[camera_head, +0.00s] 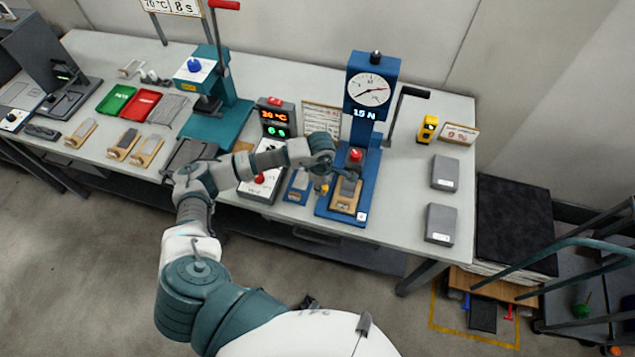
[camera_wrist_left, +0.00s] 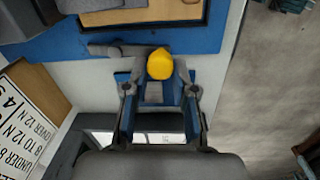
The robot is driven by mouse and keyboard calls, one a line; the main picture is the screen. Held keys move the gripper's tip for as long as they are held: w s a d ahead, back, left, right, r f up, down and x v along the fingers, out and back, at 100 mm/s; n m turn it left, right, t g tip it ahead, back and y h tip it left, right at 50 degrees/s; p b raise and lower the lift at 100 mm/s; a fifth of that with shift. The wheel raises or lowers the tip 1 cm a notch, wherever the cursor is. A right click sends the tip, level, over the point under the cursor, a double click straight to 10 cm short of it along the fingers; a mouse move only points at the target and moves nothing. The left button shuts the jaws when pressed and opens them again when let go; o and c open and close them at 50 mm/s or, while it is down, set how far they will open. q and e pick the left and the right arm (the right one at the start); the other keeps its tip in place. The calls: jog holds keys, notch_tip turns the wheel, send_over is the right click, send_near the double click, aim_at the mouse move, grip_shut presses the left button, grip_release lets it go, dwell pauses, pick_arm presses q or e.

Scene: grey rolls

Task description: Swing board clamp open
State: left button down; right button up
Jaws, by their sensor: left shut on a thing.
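The blue test stand (camera_head: 370,85) stands on the bench, with a dial on its column. Its blue base (camera_head: 325,207) bears a wooden board (camera_head: 346,206) with a grey piece (camera_head: 349,187) on it. Beside the board is the clamp's yellow knob (camera_wrist_left: 160,64), with a dark grey bar (camera_wrist_left: 108,50) beside it; the knob also shows in the head view (camera_head: 323,190). My left gripper (camera_wrist_left: 160,90) reaches down at the stand's left edge, its two fingers closed on either side of the knob. The wrist hides part of the clamp in the head view. My right gripper is not in view.
A controller box (camera_head: 278,120) and a small blue plate (camera_head: 298,187) are left of the stand. A printed sign (camera_head: 321,118) stands behind. The stand's black-handled lever (camera_head: 408,93) rises at the right. Two grey blocks (camera_head: 445,173) lie farther right, with clear bench around them.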

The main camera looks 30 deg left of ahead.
pick_arm(q)
jog(key=shift+w+d+r+n, duration=0.25)
jog(key=shift+d+n, duration=0.15)
jog(key=shift+n, duration=0.3)
jog(key=shift+d+n, duration=0.25)
jog(key=shift+n, duration=0.65)
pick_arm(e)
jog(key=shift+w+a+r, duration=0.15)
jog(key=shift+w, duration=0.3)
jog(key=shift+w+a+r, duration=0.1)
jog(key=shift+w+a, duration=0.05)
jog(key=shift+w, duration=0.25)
pick_arm(q)
jog(key=shift+d, duration=0.1)
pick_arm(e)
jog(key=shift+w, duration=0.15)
pick_arm(q)
jog(key=c, duration=0.9)
grip_release()
jog(key=shift+w+d, duration=0.1)
jog(key=shift+c, duration=0.2)
jog(key=shift+d+f, duration=0.1)
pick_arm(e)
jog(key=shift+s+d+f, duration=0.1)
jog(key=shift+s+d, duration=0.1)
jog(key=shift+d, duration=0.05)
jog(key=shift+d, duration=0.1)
